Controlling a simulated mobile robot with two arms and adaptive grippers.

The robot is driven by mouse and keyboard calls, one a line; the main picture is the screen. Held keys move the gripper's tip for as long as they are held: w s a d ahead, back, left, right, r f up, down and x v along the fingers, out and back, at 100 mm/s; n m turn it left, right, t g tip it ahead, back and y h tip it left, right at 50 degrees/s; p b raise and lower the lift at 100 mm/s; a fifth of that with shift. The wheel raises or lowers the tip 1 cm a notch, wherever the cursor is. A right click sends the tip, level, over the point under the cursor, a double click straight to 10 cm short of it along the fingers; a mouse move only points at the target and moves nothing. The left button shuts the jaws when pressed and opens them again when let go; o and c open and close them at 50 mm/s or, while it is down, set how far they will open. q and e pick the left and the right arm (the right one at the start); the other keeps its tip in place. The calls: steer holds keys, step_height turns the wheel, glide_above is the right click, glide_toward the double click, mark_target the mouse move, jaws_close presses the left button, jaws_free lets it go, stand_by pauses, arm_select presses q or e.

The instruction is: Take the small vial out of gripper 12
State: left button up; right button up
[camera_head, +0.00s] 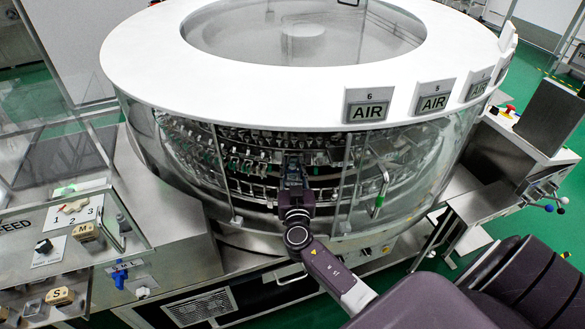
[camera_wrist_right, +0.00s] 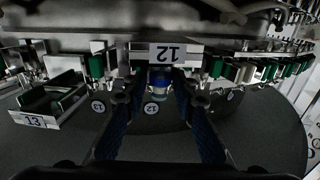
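The small vial (camera_wrist_right: 159,78), with clear glass and a blue band, shows in the right wrist view under the upside-down label 12 (camera_wrist_right: 166,54) of the washer's gripper. My right gripper (camera_wrist_right: 158,92) is open, with one dark finger on each side of the vial. A small gap seems to remain on both sides. In the head view my right gripper (camera_head: 293,170) reaches through the opening at the front of the round washer (camera_head: 230,100); the vial cannot be made out there. My left gripper is not in view.
A holder labelled 13 (camera_wrist_right: 34,121) is at left in the wrist view. Green grippers (camera_wrist_right: 262,70) line the ring at right. In the head view, clear panels (camera_head: 400,185) flank the opening, and a control panel (camera_head: 85,235) stands at left.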

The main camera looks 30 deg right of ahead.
steer(key=shift+c, duration=0.5)
steer(key=c, duration=0.4)
